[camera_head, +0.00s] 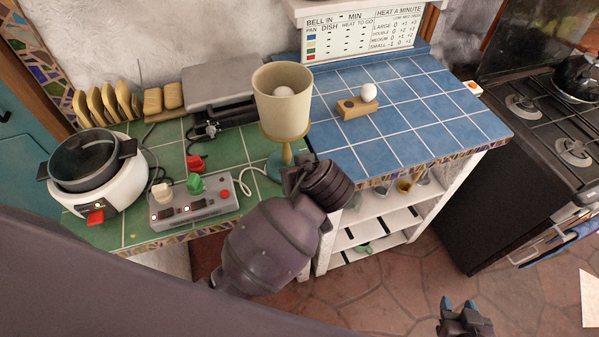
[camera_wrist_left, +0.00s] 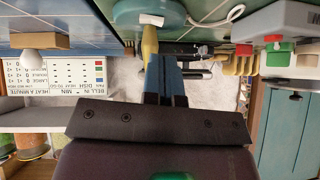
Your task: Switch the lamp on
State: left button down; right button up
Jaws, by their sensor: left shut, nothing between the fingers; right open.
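The lamp (camera_head: 283,108) has a cream shade, a pale bulb inside, a yellowish stem and a round teal base. It stands upright on the counter near the green and blue tile border. No clear glow shows from it. In the left wrist view its teal base (camera_wrist_left: 160,8) carries a small white piece (camera_wrist_left: 151,19), and its stem (camera_wrist_left: 149,40) runs behind my fingers. My left gripper (camera_wrist_left: 162,60) is shut and empty, its tips close to the stem; contact cannot be told. In the head view my left wrist hides it. My right gripper (camera_head: 458,303) is open and empty, low over the floor.
A grey socket box (camera_head: 194,204) with green and white plugs stands left of the lamp, a white cord beside it. A white cooker (camera_head: 98,186) is farther left. The blue counter (camera_head: 440,100) is mostly clear.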

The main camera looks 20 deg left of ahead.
pick_arm(q)
jog(key=x, duration=0.6)
jog(key=shift+w, duration=0.1)
